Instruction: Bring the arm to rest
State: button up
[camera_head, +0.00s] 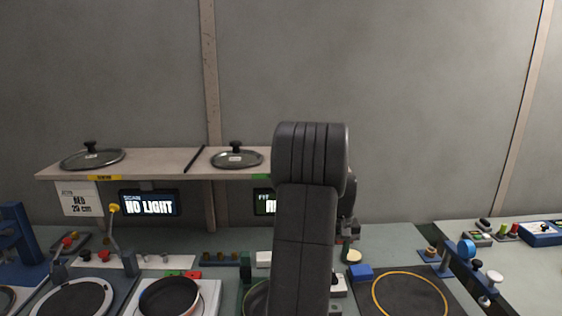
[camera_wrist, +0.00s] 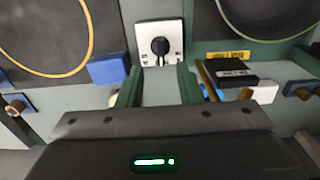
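My arm (camera_head: 308,220) stands upright in the middle of the head view and hides most of my gripper there. In the wrist view my gripper (camera_wrist: 159,74) shows its dark body along the bottom, with a lit green indicator. Its two green fingers stand apart with nothing between them but bench surface. A white plate with a black knob (camera_wrist: 160,47) lies beyond the fingertips; I cannot tell the height between them.
A shelf (camera_head: 180,160) carries two lids (camera_head: 92,158) (camera_head: 237,159). A pan (camera_head: 168,296) stands at the lower left. A yellow-ringed dark plate (camera_head: 412,296) and a blue block (camera_head: 360,272) lie right of my arm. A black box (camera_wrist: 232,74) lies right of my fingers.

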notch_tip(320, 180, up, 7)
notch_tip(320, 180, down, 14)
jog(key=shift+f, duration=0.2)
jog(key=shift+r+m+p, duration=0.1)
jog(key=shift+m+p, duration=0.2)
jog(key=shift+p, duration=0.05)
jog(key=m+p, duration=0.1)
jog(key=m, duration=0.4)
jog(key=shift+a, duration=0.15)
jog(key=m+p, duration=0.2)
jog(key=m, duration=0.4)
jog(key=shift+w+a+r+m, duration=0.1)
jog(key=shift+m, duration=0.2)
notch_tip(320, 180, up, 8)
jog(key=shift+r+b, duration=0.15)
jog(key=shift+b, duration=0.35)
